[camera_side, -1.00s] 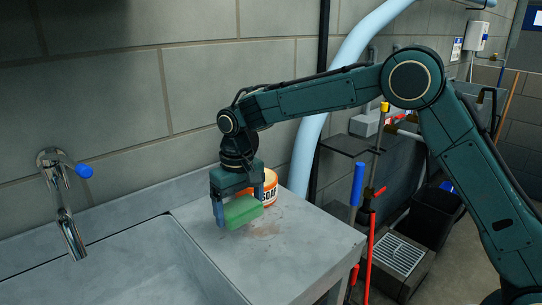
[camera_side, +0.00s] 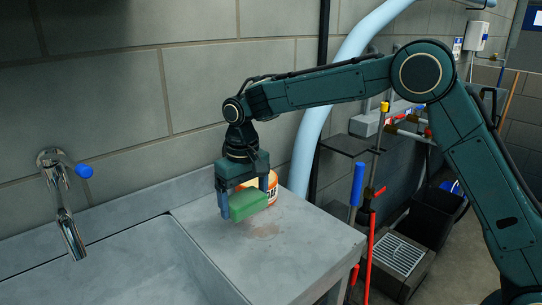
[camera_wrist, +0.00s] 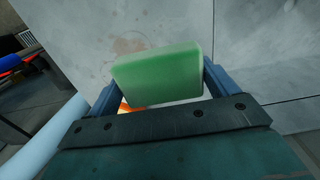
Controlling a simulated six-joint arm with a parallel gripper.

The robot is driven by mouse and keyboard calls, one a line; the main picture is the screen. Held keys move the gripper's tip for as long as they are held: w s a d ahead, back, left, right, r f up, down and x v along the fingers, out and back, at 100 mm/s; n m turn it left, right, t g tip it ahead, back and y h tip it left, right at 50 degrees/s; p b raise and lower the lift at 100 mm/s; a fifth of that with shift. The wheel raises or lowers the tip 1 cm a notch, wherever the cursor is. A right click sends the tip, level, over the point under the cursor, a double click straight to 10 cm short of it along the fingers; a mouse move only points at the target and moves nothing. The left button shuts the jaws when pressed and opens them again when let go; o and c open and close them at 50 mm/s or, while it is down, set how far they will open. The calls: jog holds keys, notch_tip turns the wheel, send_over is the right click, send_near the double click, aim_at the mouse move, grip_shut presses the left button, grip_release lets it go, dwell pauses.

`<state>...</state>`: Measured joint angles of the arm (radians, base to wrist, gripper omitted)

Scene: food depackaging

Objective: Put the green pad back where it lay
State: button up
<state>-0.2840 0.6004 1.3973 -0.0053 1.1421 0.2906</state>
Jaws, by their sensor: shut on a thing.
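The green pad (camera_side: 249,204) is a rounded block held between the fingers of my gripper (camera_side: 241,202), just above the grey counter (camera_side: 300,245) beside the sink. In the wrist view the pad (camera_wrist: 158,75) sits between the two blue-grey fingers of my gripper (camera_wrist: 155,88), with counter surface behind it. A reddish-brown stain (camera_side: 266,230) marks the counter a little right of the pad; it also shows in the wrist view (camera_wrist: 130,43). The gap between pad and counter is hard to judge.
A white and orange soap tub (camera_side: 271,186) stands right behind my gripper, partly hidden by it. The sink basin (camera_side: 150,265) lies to the left, with a blue-handled tap (camera_side: 66,205). A block wall rises behind. The front of the counter is clear.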

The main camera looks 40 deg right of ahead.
jog(key=s+d+r, duration=1.1)
jog(key=s+d, duration=0.1)
jog(key=d, duration=0.3)
send_over(324, 236)
notch_tip(324, 236, down, 16)
jog(key=shift+r, duration=0.2)
jog(key=shift+f, duration=2.1)
jog(key=shift+f, duration=0.15)
jog(key=o, duration=0.8)
